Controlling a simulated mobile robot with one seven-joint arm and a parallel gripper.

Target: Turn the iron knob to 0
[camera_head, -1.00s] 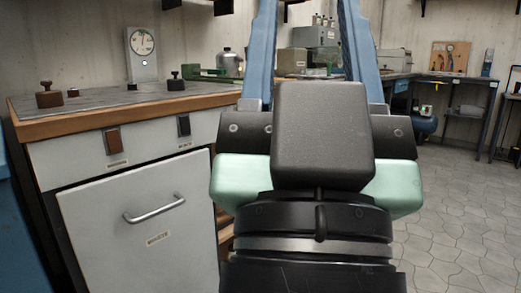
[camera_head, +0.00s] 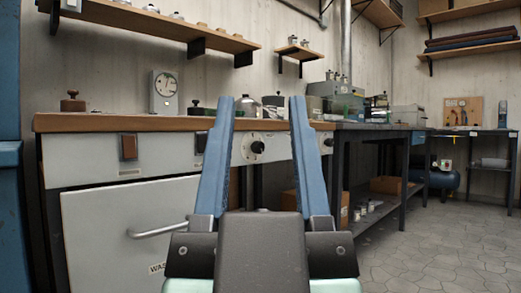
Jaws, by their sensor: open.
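A round black knob (camera_head: 258,147) sits on a white panel on the cabinet front, with a pale dial plate around it. Its marks are too small to read, so I cannot tell its setting. I cannot tell for sure that it is the iron knob. A small dark thing shows at the right finger's edge, mostly hidden. My gripper (camera_head: 262,101) is open, with two blue fingers pointing forward and up. The knob appears between the fingers in the picture, beyond them, with no contact visible.
The white cabinet carries a brown switch (camera_head: 129,147), a black switch (camera_head: 201,142) and a door with a bar handle (camera_head: 160,230). A gauge (camera_head: 164,93) and a brown-knobbed piece (camera_head: 73,101) stand on its wooden top. The tiled floor (camera_head: 420,245) at right is clear.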

